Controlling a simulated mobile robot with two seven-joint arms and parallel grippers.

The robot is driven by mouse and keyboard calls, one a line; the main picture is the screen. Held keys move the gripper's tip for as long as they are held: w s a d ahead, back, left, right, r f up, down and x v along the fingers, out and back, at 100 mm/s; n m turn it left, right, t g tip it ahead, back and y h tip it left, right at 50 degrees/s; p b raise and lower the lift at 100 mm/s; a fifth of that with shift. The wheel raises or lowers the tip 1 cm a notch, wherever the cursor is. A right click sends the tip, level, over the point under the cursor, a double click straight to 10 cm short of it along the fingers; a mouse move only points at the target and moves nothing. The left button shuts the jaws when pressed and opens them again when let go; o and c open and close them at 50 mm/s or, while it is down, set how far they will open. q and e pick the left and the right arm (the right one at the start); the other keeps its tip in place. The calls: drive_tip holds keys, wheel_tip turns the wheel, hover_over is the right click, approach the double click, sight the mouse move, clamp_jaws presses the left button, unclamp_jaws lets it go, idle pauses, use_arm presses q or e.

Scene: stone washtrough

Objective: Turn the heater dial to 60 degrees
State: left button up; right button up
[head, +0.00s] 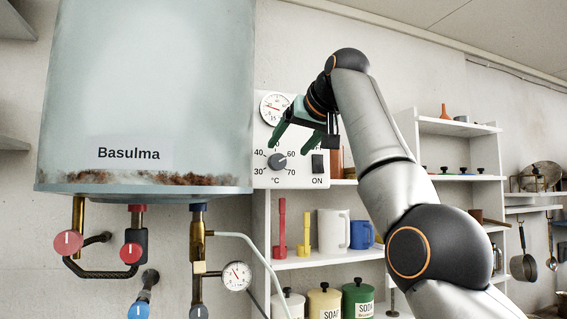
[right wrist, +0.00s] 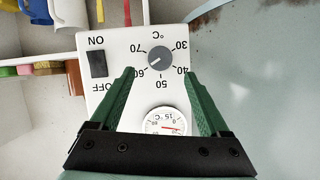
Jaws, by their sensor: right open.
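The heater dial (head: 277,161) is a grey round knob on a white control panel (head: 262,180), with a scale from 30 to 70 °C. It also shows in the right wrist view (right wrist: 160,58), upside down. Its white mark points toward the 60 side; I cannot tell whether exactly at 60. My right gripper (head: 291,145) has green fingers and is open and empty in front of the panel. In the right wrist view its fingertips (right wrist: 159,74) stand to either side, short of the dial. My left gripper is not in view.
A black ON/OFF switch (head: 317,165) sits right of the dial, and a thermometer gauge (head: 275,107) sits above it. The large Basulma tank (head: 150,80) is close on the left, with pipes and valves below. Shelves with jugs (head: 333,230) and tins stand below and right.

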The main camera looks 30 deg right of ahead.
drive_tip(key=v, duration=0.6)
drive_tip(key=shift+s+b, duration=0.2)
drive_tip(key=shift+b, duration=0.25)
drive_tip(key=shift+r, duration=0.1)
